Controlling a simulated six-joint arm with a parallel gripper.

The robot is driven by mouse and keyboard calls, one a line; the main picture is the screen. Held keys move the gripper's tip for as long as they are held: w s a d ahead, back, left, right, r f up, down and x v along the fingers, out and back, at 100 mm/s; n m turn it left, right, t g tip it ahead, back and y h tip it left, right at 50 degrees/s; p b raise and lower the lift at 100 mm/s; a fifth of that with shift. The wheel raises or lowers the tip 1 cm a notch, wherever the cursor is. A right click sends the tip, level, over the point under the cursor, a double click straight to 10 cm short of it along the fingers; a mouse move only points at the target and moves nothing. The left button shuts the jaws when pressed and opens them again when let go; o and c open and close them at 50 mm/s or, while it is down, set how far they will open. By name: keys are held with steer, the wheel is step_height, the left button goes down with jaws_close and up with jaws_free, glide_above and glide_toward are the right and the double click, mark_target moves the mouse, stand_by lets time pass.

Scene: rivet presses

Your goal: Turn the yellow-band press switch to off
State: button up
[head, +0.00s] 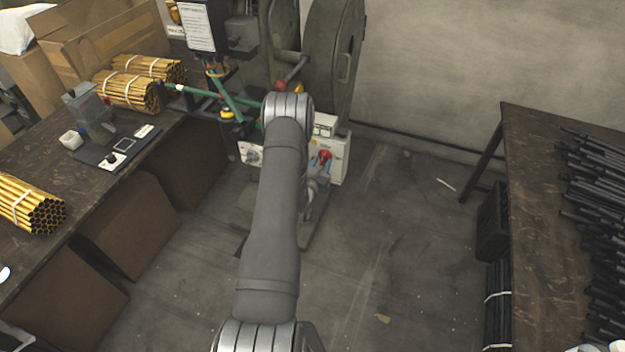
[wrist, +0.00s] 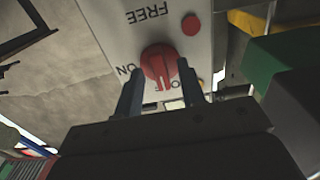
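In the wrist view a red rotary knob (wrist: 158,62) sits on a pale panel (wrist: 110,22) lettered FREE, ON and OFF, seen upside down. A pale mark on the knob points down the picture, between ON at the left and OFF at the right. My gripper (wrist: 160,78) is open, with one dark finger on each side of the knob; I cannot tell whether either touches it. In the head view my arm hides most of the press front and the gripper. A red control (head: 324,157) shows on a white box (head: 341,160) right of the arm.
A small red round button (wrist: 191,25) is beside FREE. A green part and a yellow bar (wrist: 275,18) are at the right of the wrist view. A left table (head: 150,180) holds bundled tubes; a right table (head: 535,140) holds dark rods. Open floor (head: 400,230) lies between.

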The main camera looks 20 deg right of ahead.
steer(key=v, duration=1.6)
steer(key=shift+r, duration=0.1)
steer(key=x, duration=1.7)
